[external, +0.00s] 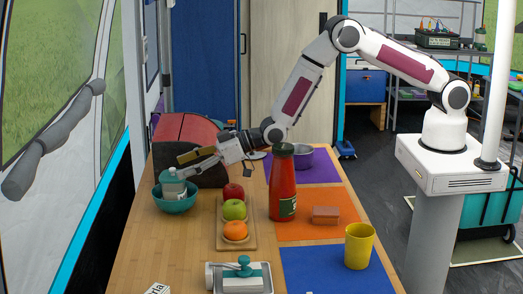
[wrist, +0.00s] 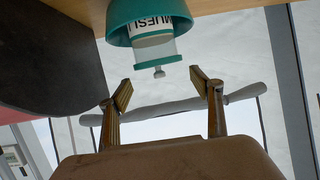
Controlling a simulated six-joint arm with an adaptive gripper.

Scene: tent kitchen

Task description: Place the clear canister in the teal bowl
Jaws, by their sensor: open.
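The clear canister (external: 172,186) has a teal lid in the external view and sits in the teal bowl (external: 178,205) at the table's left side. In the wrist view the canister (wrist: 154,50) shows a MUESLI label and a small knob, with its lower part inside the bowl (wrist: 120,28). My gripper (external: 185,166) is open just above the canister. In the wrist view its gold fingertips (wrist: 165,91) are spread apart with nothing between them, and the knob is a little beyond them. The canister's base is hidden by the bowl.
A wooden board (external: 250,241) with an apple, a green apple and an orange lies right of the bowl. A red bottle (external: 283,188) stands further right. A dark red bread box (external: 190,133) is behind the bowl. A yellow cup (external: 359,247) stands on the blue mat.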

